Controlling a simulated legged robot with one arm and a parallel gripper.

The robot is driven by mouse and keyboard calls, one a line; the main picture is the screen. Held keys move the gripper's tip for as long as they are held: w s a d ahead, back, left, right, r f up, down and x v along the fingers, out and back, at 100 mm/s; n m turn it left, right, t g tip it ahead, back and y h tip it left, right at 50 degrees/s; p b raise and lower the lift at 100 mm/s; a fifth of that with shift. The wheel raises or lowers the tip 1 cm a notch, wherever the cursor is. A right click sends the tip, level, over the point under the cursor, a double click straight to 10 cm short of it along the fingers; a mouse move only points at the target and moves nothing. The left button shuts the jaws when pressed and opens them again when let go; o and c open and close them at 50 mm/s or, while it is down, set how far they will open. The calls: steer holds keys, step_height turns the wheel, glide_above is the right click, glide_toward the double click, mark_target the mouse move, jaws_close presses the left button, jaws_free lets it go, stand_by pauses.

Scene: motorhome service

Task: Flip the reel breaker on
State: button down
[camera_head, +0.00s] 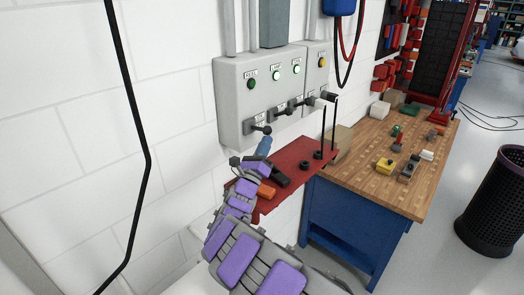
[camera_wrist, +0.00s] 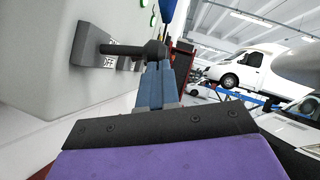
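The grey breaker panel (camera_head: 240,95) is on the white wall. Its leftmost lamp, labelled REEL (camera_head: 251,84), is dark green and looks unlit. The black reel breaker lever (camera_head: 261,128) sits below it, sticking out from the panel with a round knob at its end. The lever also shows in the wrist view (camera_wrist: 130,49). My gripper (camera_head: 265,146) is just below the knob. Its blue fingers (camera_wrist: 158,82) look closed together, with their tips at or very near the knob. I cannot tell whether they touch it.
More levers (camera_head: 281,109) stand to the right, under two lit green lamps (camera_head: 276,76) and a yellow one (camera_head: 323,62). A red shelf (camera_head: 310,150) with small parts lies below the panel. A wooden workbench (camera_head: 385,190) stands to the right.

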steer(key=shift+w+a+r+n+y, duration=0.15)
steer(key=shift+r+n+y, duration=0.1)
steer(key=shift+r, duration=0.25)
steer(key=shift+w+a+r+n+y, duration=0.15)
steer(key=shift+r+n, duration=0.1)
steer(key=shift+r, duration=0.2)
steer(key=shift+d+r, duration=0.1)
steer(key=shift+r, duration=0.1)
steer(key=shift+d+r, duration=0.1)
steer(key=shift+r, duration=0.05)
